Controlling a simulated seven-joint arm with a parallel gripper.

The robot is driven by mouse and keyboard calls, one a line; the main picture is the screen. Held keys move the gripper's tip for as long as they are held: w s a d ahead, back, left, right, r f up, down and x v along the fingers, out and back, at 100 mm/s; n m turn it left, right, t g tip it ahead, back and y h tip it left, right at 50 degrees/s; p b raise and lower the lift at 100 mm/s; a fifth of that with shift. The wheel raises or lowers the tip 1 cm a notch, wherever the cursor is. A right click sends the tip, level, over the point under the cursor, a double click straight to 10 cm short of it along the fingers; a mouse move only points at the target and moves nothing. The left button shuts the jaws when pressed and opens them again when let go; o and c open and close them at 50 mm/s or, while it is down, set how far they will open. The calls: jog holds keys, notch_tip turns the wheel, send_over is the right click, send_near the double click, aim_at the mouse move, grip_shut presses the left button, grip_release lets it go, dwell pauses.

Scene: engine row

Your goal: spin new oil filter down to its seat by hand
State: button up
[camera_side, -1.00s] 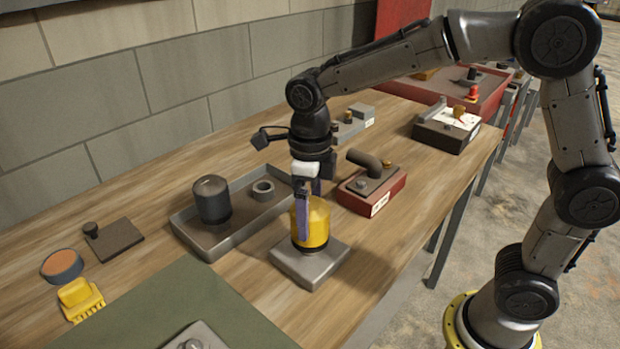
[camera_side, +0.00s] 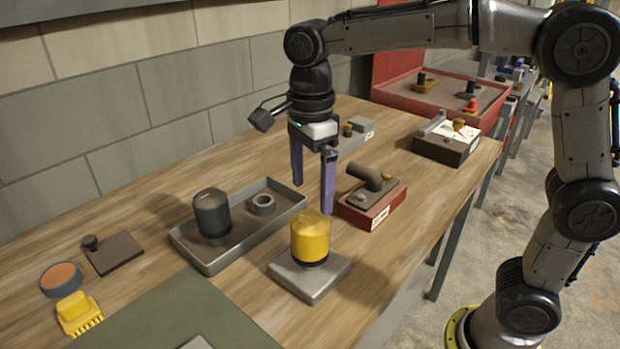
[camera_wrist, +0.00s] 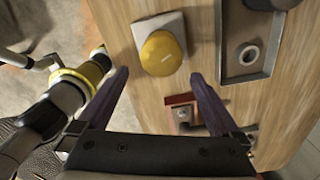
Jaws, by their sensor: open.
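The yellow oil filter (camera_side: 310,238) stands upright on a square grey base plate (camera_side: 289,279) on the bench. Its dark lower rim sits at the plate, but I cannot tell whether it touches the seat fully. My gripper (camera_side: 312,198) is open and empty, above and behind the filter, with its purple fingers apart and clear of it. In the wrist view the filter (camera_wrist: 161,54) shows beyond the fingertips, between the two fingers (camera_wrist: 160,75), on its pale plate (camera_wrist: 142,29).
A grey tray (camera_side: 214,265) left of the filter holds a dark filter (camera_side: 211,213) and a grey ring (camera_side: 262,203). A red block with a bent pipe (camera_side: 371,195) stands close on the right. A yellow brush (camera_side: 76,310) and a round tin (camera_side: 61,279) lie at left.

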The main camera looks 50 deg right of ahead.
aim_at(310, 241)
jog(key=n, duration=0.4)
jog(key=shift+r, duration=0.3)
notch_tip(310, 241, down, 14)
jog(key=shift+w+r, duration=0.1)
jog(key=shift+r, duration=0.1)
jog(key=c, duration=1.5)
jog(key=m, duration=1.1)
jog(key=o, duration=1.5)
